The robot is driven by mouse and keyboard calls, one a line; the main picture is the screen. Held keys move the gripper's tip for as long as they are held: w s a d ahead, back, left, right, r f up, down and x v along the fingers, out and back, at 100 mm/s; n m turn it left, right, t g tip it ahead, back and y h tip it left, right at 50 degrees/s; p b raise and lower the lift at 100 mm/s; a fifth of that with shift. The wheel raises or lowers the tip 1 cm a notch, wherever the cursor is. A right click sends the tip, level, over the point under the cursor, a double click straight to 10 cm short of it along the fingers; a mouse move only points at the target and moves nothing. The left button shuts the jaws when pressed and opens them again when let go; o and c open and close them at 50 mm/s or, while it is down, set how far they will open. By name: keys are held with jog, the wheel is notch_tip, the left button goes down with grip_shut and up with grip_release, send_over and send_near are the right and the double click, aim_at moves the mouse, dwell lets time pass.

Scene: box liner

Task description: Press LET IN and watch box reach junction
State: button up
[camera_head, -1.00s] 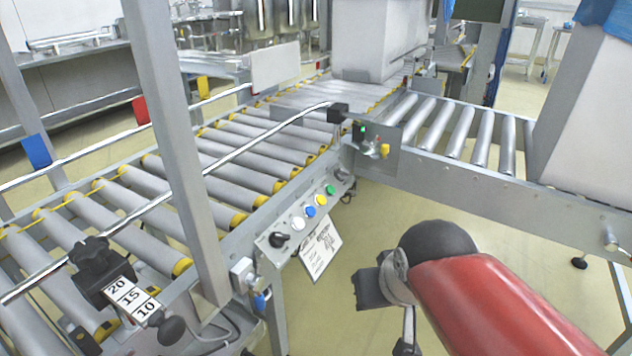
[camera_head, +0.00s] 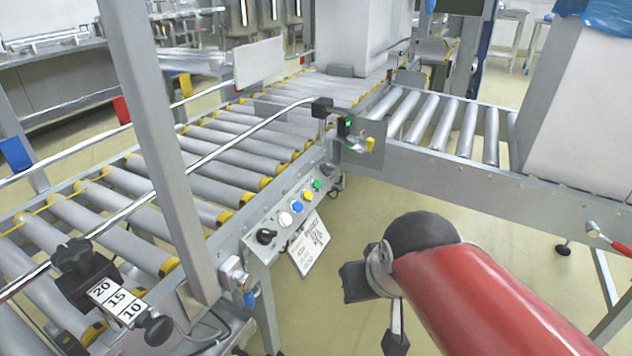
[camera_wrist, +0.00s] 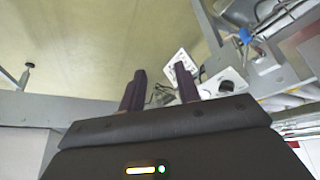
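A control panel (camera_head: 290,215) on the main conveyor's side carries a black knob, then white, blue, yellow and green (camera_head: 317,184) buttons. No LET IN label is readable. A white card with print (camera_head: 308,245) hangs below the panel. A large pale box (camera_head: 575,125) with a blue liner on top stands on the side conveyor at right. Another pale box (camera_head: 362,35) stands at the far end of the main rollers, near the junction. My gripper (camera_wrist: 160,70) has its two dark fingers apart with nothing between them. In the head view it is below and right of the panel, apart from it.
A grey upright post (camera_head: 160,150) and a long rail stand left of the panel. A small bracket with a green light (camera_head: 348,125) sits at the roller corner. A scale block marked 20, 15, 10 (camera_head: 118,300) is at lower left. Floor is open below the side conveyor.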

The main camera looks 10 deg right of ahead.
dwell(0.4)
grip_shut()
dwell(1.6)
